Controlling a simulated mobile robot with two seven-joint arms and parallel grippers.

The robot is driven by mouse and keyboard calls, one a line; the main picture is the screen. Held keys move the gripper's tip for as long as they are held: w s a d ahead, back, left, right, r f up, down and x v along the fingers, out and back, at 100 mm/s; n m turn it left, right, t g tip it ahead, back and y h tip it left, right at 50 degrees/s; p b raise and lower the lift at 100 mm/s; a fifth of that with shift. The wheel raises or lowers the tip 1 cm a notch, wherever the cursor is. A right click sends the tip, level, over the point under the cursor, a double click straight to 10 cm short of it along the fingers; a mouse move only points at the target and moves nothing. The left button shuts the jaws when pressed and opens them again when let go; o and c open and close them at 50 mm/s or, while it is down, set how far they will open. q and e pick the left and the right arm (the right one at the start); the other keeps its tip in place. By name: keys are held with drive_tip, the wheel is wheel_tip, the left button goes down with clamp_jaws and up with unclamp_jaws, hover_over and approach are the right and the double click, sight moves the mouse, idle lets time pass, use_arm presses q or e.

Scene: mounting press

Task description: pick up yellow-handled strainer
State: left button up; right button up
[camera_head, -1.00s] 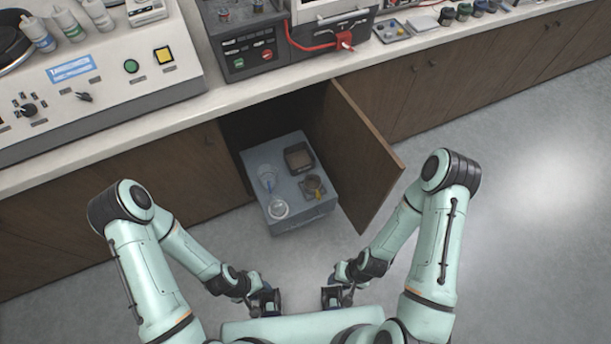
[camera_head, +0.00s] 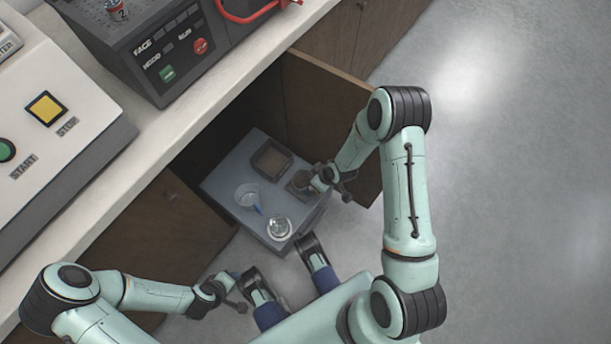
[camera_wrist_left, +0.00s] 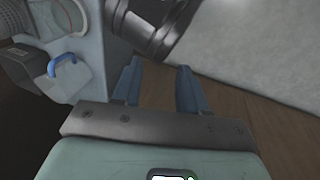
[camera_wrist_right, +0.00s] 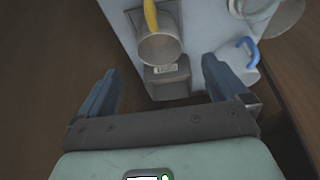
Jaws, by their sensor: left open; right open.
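My right gripper (camera_wrist_right: 160,65) is open and empty; I cannot tell whether a finger touches the strainer. My left gripper (camera_wrist_left: 158,72) is open and empty, low in front of the cabinet and away from the strainer.
The blue-grey box (camera_head: 228,180) also holds a dark square tray (camera_head: 271,158), a blue-handled vessel (camera_head: 247,196) and a clear glass vessel (camera_head: 279,228). The open cabinet door (camera_head: 335,85) stands close beside my right forearm. The counter (camera_head: 150,150) overhangs at left; the floor at right is clear.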

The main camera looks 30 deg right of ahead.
drive_tip(key=b, duration=0.3)
approach(299, 182)
drive_tip(key=b+x, duration=0.1)
drive_tip(key=x, duration=0.3)
drive_tip(key=shift+s, duration=0.15)
drive_tip(key=shift+a+f+b, duration=0.1)
drive_tip(key=shift+f+b, duration=0.1)
drive_tip(key=shift+b, duration=0.15)
use_arm(q)
drive_tip(key=w+a+f, duration=0.1)
drive_tip(key=a+f, duration=0.2)
drive_tip(key=f, duration=0.3)
drive_tip(key=shift+w+f+n+y, duration=0.3)
drive_tip(key=shift+w+f, duration=0.05)
drive_tip(key=shift+w, duration=0.05)
drive_tip(key=shift+a, duration=0.1)
use_arm(e)
drive_tip(key=c, duration=0.8)
